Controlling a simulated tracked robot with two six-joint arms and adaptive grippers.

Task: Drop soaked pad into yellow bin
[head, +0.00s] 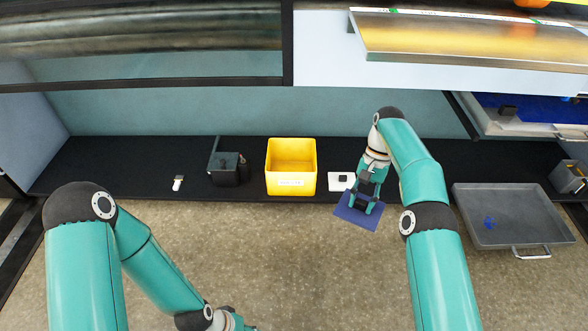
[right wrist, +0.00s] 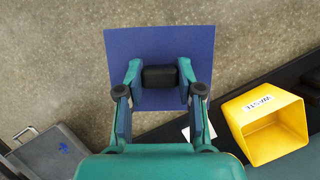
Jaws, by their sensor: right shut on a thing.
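The pad is a flat dark blue square (head: 350,214) with a black block (right wrist: 160,77) on its middle. My right gripper (head: 367,203) is shut on the block, its fingers on either side in the right wrist view (right wrist: 160,86). The pad is held over the floor, in front of the black shelf. The yellow bin (head: 290,185) stands on the shelf to the left of the pad in the head view. Its open mouth and "WASTE" label show in the right wrist view (right wrist: 262,106). My left gripper (head: 232,320) is only partly visible at the bottom edge.
A white item with a black piece (head: 336,186) lies between bin and right gripper. A dark box (head: 223,176) and a small white tool (head: 178,183) are left of the bin. A grey tray (head: 515,215) with a blue mark is at right. A metal-edged panel (head: 470,40) overhangs above.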

